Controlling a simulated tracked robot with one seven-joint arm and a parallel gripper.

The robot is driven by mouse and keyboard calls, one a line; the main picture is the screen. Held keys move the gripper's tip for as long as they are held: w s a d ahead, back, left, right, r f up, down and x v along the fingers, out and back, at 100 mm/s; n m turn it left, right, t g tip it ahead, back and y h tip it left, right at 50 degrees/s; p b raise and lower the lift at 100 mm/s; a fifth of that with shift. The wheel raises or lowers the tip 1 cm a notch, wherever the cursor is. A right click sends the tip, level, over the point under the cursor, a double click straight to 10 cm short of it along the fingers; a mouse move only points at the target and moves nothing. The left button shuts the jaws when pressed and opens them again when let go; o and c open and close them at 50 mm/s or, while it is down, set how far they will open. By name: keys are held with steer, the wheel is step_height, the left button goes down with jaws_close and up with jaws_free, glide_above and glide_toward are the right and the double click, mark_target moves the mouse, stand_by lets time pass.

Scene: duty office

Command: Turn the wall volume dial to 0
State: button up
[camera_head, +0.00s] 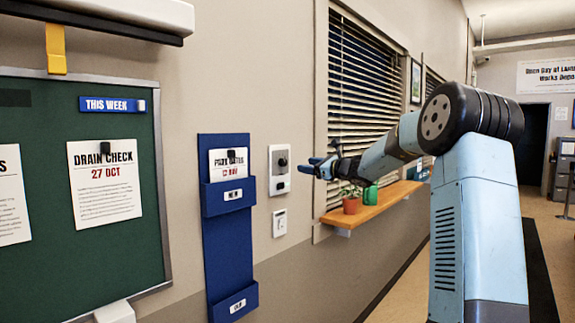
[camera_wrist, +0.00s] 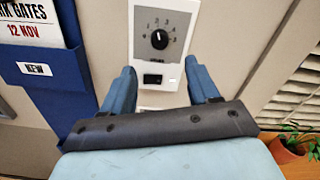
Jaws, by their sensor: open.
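The volume dial (camera_wrist: 159,39) is a round black knob on a white wall plate (camera_wrist: 185,20), with numbers in an arc around it. A small pale mark shows on the knob's upper part; the exact number it points to is too small to tell. A dark window sits below the knob on the plate. In the head view the dial (camera_head: 282,161) is on the wall right of the blue document holder. My gripper (camera_wrist: 159,70) is open and empty, its blue fingers apart on either side below the knob. In the head view my gripper (camera_head: 312,167) is right of the plate, apart from the dial.
A blue wall holder (camera_head: 229,250) with papers hangs left of the dial. A smaller white switch (camera_head: 280,222) is below it. A wooden sill (camera_head: 375,206) with a potted plant (camera_head: 350,202) and green mug (camera_head: 370,195) juts out under the blinds at right.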

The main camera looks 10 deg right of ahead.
mark_target(285, 163)
steer(key=x, duration=1.1)
steer(key=c, duration=1)
